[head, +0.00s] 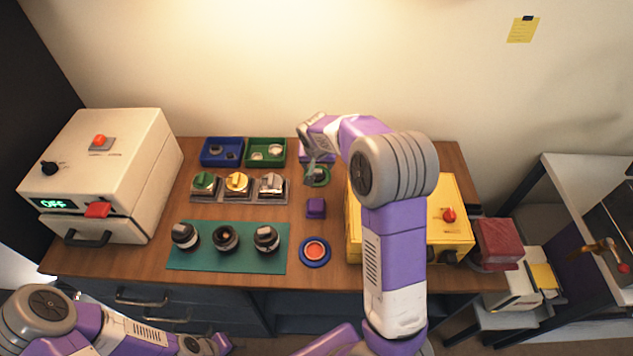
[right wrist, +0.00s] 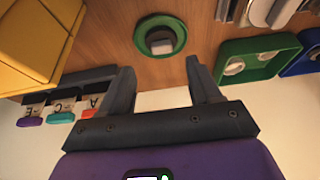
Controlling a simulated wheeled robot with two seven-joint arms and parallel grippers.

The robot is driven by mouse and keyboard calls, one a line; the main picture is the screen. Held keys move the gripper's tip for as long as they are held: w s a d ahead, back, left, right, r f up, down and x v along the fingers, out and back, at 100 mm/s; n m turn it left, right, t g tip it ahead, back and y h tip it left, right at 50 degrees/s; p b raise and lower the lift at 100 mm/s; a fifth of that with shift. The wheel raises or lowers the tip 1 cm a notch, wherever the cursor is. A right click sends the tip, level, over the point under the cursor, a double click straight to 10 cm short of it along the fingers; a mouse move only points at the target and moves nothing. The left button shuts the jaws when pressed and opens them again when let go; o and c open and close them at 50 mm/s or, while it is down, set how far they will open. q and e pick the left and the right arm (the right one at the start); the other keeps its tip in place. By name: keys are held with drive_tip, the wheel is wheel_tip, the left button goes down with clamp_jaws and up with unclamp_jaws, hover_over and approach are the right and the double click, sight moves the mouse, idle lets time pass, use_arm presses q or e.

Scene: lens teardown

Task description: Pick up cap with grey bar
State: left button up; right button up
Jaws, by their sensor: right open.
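A round green dish (right wrist: 140,40) lies on the wooden table in the right wrist view, with a dark round piece bearing a pale grey bar (right wrist: 161,41) in it. This looks like the cap with grey bar. The dish also shows in the head view (head: 322,182), partly covered by my right gripper (head: 313,172). In the right wrist view my right gripper (right wrist: 160,66) is open and empty, its fingertips spread just short of the dish, apart from the cap. My left gripper (head: 207,346) is low at the bottom edge; its jaws are unclear.
Three stands carry pieces with green (head: 204,183), yellow (head: 237,183) and pale (head: 271,184) bars. Blue (head: 207,160) and green (head: 253,161) trays stand behind them. A teal mat (head: 207,259) holds three dark lenses. A yellow box (head: 447,203) stands close right of my right gripper.

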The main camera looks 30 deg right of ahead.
sight(317, 173)
drive_tip(key=b+x, duration=0.1)
drive_tip(key=x, duration=0.7)
drive_tip(key=shift+a, duration=0.1)
drive_tip(key=shift+r, duration=0.1)
drive_tip(key=shift+c, duration=0.3)
drive_tip(key=c, duration=0.7)
